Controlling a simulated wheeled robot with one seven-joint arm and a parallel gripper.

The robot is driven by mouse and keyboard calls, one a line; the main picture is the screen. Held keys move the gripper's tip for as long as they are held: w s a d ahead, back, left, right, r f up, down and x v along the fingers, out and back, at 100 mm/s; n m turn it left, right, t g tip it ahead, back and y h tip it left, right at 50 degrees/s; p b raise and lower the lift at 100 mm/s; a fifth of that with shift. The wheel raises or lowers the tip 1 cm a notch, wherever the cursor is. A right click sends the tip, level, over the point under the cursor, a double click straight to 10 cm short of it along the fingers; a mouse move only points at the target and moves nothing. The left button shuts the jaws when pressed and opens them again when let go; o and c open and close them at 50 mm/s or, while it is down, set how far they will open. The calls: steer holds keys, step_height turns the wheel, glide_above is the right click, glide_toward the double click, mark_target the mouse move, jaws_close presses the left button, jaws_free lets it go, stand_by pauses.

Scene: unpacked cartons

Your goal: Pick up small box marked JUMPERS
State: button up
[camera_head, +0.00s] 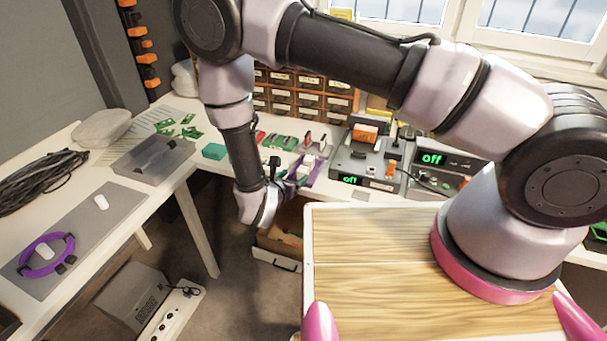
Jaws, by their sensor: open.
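No label reading JUMPERS can be made out in the head view. A rack of small labelled boxes (309,98) stands at the back of the bench, but its labels are too small to read, and my arm hides part of it. My gripper (306,171), with purple fingers, is at the end of my arm over the front of the bench, below and in front of the rack. It is open, and I see nothing held in it. It is apart from the rack.
Green boards (280,141) and grey devices with "off" displays (362,160) crowd the bench near my gripper. A grey tray (152,160), a purple headband (45,254) and black cable (38,181) lie on the left table.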

mark_target(302, 171)
steer(key=x, duration=0.4)
steer(key=shift+d, duration=0.25)
steer(key=shift+w+d+f, duration=0.15)
steer(key=shift+w+f, duration=0.05)
steer(key=shift+w, duration=0.35)
jaws_close()
